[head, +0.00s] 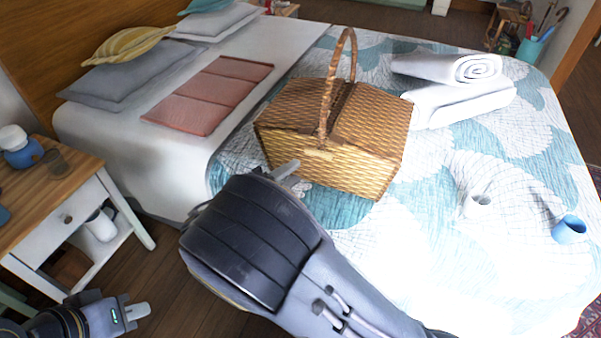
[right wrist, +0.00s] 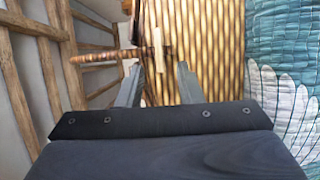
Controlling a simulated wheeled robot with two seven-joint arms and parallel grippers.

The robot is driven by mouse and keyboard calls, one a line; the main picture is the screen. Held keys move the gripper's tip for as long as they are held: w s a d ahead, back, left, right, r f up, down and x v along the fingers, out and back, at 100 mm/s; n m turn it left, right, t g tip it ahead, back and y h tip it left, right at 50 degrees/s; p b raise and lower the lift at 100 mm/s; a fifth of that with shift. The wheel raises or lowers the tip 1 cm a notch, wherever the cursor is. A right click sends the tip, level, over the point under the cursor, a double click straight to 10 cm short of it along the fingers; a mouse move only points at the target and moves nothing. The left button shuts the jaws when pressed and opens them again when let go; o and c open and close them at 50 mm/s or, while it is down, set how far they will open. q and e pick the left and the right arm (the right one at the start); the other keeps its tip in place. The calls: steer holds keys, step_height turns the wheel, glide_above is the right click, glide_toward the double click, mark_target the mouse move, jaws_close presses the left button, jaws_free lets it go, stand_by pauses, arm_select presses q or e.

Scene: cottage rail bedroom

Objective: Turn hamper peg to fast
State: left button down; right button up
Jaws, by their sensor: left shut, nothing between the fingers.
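The wicker hamper (head: 330,172) stands on the bed with its lid down and its arched handle (head: 328,90) up. A pale wooden peg (head: 318,155) sits on its front face; in the right wrist view the peg (right wrist: 157,50) is a small light bar. My right gripper (head: 290,172) is at the hamper's front, left of the peg in the head view. In the right wrist view its two fingers (right wrist: 158,84) are apart, with the peg ahead of the gap between them. I cannot tell whether they touch it. My left gripper (head: 137,312) is shut and empty, low at the left.
Rolled white towels (head: 450,85) lie behind the hamper at the right. A bedside table (head: 75,190) stands at the left, above my left gripper in the picture.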

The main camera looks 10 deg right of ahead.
mark_target(316, 155)
steer(key=x, duration=0.7)
steer(key=shift+w+d, duration=0.1)
steer(key=shift+w, duration=0.2)
jaws_close()
